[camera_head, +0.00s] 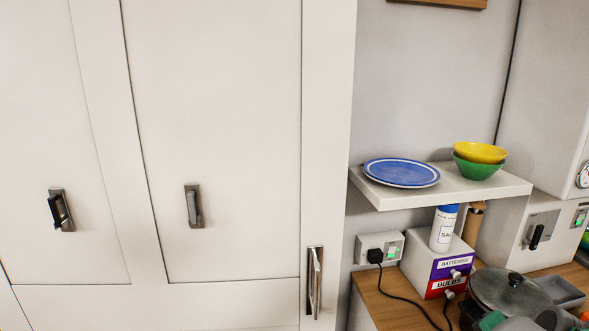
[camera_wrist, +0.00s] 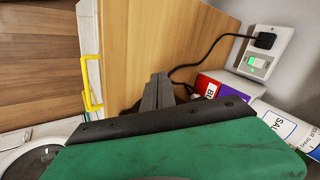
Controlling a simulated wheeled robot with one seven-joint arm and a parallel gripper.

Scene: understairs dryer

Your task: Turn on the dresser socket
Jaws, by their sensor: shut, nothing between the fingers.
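The dresser socket (camera_head: 380,248) is a white double plate on the wall above the wooden dresser top, below the shelf. A black plug with a cable sits in its left part; its right part has a small green-marked switch. The socket (camera_wrist: 262,55) shows tilted at the upper right of the wrist view, with the green switch (camera_wrist: 255,62) below the plug. I cannot tell the switch's position. My gripper (camera_wrist: 157,82) is shut and empty, its dark fingertips in front of the wooden surface, left of the socket and apart from it.
A batteries and bulbs drawer box (camera_head: 443,268) with a salt container (camera_head: 444,229) on it stands right of the socket. The shelf (camera_head: 470,193) overhead holds a blue plate and bowls. A lidded pan (camera_head: 509,292) stands at the front right. A yellow handle (camera_wrist: 88,85) is at left.

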